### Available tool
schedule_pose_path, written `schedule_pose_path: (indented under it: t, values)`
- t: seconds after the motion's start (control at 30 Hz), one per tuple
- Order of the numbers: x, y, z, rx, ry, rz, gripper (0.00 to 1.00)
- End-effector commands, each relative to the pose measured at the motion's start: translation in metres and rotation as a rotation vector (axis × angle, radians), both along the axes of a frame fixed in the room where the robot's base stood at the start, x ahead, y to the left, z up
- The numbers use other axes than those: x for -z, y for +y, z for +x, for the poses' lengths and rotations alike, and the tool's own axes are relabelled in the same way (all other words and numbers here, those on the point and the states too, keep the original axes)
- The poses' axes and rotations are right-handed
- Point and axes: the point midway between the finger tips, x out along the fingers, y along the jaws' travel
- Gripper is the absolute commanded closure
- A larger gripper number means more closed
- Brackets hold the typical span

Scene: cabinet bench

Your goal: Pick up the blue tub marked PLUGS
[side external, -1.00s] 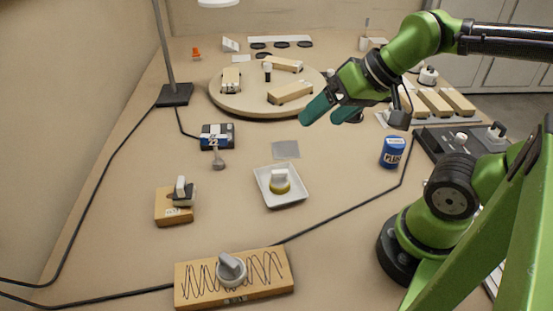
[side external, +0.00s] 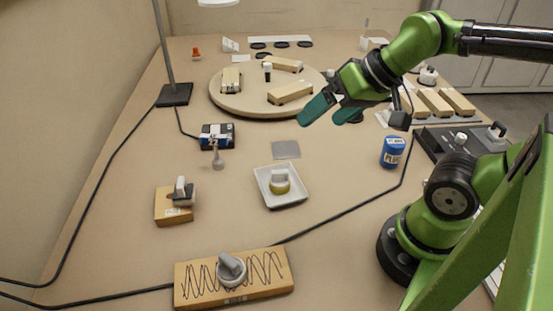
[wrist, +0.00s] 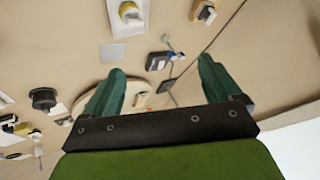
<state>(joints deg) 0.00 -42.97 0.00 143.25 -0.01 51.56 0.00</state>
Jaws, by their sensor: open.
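The blue tub marked PLUGS (side external: 393,153) stands upright on the bench, right of the middle in the side external view. My gripper (side external: 333,113) hangs above the bench, up and to the left of the tub in that view, and is apart from it. Its two teal fingers are spread with nothing between them. In the wrist view my gripper (wrist: 158,88) also shows open and empty. I cannot make out the tub in the wrist view.
A round wooden turntable (side external: 240,104) with wooden blocks lies behind my gripper. A white dish (side external: 297,198) holds a yellowish knobbed object. A black cable (side external: 335,216) crosses the bench near the tub. A dark tray (side external: 437,150) lies right of the tub.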

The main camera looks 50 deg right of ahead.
Motion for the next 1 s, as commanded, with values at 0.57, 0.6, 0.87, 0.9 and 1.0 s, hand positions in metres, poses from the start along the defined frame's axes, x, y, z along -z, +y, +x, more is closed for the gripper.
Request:
schedule_pose_path:
  t: [0.57, 0.6, 0.87, 0.9, 1.0]
  values:
    - [0.039, -0.168, -0.001, 0.893, 0.300, 0.301, 0.09]
    - [0.045, -0.191, -0.011, 1.078, 0.340, 0.377, 0.09]
    - [0.063, -0.277, -0.079, 2.064, 0.459, 0.744, 0.09]
    - [0.063, -0.281, -0.083, 2.155, 0.458, 0.776, 0.09]
    - [0.060, -0.282, -0.086, 2.309, 0.446, 0.841, 0.09]
